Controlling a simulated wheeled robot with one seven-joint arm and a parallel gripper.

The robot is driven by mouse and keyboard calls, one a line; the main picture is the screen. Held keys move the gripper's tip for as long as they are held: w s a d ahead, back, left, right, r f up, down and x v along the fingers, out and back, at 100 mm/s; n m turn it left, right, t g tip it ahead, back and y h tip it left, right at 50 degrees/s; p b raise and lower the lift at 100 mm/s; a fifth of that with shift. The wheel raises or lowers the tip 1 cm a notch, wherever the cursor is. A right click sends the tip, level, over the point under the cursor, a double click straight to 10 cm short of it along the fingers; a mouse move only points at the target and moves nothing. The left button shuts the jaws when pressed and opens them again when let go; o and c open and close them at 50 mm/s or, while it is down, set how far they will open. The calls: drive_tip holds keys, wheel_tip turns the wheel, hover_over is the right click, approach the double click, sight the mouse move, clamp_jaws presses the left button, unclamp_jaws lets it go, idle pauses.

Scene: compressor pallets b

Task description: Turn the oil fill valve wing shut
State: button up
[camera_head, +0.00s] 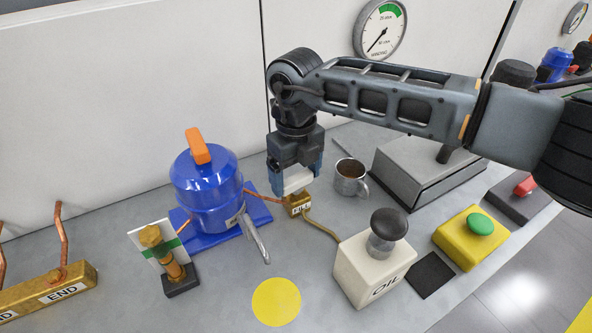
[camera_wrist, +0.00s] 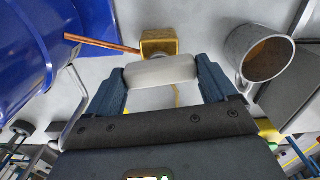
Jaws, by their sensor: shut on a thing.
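The oil fill valve is a small brass block labelled FILL (camera_head: 297,205) on the bench, between the blue compressor and the mug. Its white wing (camera_head: 297,180) sits on top of the block. In the wrist view the wing (camera_wrist: 162,71) lies crosswise between the fingers, with the brass block (camera_wrist: 158,42) just beyond it. My gripper (camera_head: 292,178) points down over the valve, its blue fingers shut on the wing's two ends. The gripper also shows in the wrist view (camera_wrist: 161,84). The valve's underside is hidden.
The blue compressor (camera_head: 207,190) with an orange cap stands close left, joined by a copper pipe. A metal mug (camera_head: 349,178) stands close right. The OIL box (camera_head: 372,268) with a black knob is in front right. A yellow disc (camera_head: 276,302) lies at the front.

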sight(296, 178)
drive_tip(key=shift+r+m, duration=0.1)
drive_tip(key=shift+m, duration=0.5)
drive_tip(key=o, duration=0.8)
drive_tip(key=shift+o, duration=0.2)
wheel_tip(296, 178, up, 7)
drive_tip(key=shift+r+b, duration=0.1)
drive_tip(key=shift+b, duration=0.45)
drive_tip(key=shift+r, duration=0.25)
